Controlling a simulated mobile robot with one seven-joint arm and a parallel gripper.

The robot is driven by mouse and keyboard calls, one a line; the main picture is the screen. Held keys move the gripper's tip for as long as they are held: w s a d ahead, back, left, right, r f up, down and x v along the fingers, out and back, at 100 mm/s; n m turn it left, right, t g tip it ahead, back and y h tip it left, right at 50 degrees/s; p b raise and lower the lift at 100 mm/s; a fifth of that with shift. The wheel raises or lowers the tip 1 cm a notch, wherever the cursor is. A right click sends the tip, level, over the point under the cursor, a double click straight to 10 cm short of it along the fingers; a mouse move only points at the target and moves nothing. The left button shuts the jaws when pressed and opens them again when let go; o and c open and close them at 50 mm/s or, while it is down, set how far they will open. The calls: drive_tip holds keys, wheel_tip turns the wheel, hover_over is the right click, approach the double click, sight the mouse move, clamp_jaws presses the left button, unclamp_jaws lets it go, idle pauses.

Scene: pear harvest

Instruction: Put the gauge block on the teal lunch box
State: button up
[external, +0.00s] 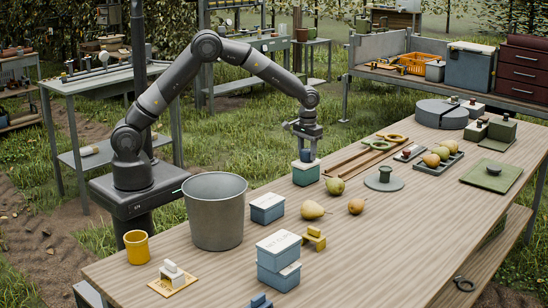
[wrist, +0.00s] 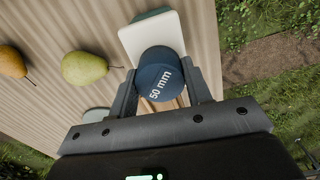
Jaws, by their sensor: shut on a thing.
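The gauge block is a dark blue cylinder marked "50 mm" (wrist: 161,75), held between the fingers of my gripper (wrist: 164,92) in the wrist view. In the external view my gripper (external: 306,150) points down over the teal lunch box (external: 306,176), which has a white lid and stands near the table's left edge. The block is right above or on the lid; I cannot tell whether it touches. The wrist view shows the white lid (wrist: 138,40) behind the block, with part of it hidden.
Two other pears, a blue box (external: 267,208) and a grey bucket (external: 214,212) are nearer the camera. Wooden rails (external: 350,158) lie behind. A grey knobbed disc (external: 384,180) is further right.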

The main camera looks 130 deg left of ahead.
sight(307, 150)
drive_tip(key=shift+f, duration=0.15)
drive_tip(key=o, duration=1)
wheel_tip(307, 150, up, 12)
drive_tip(key=shift+r, duration=0.2)
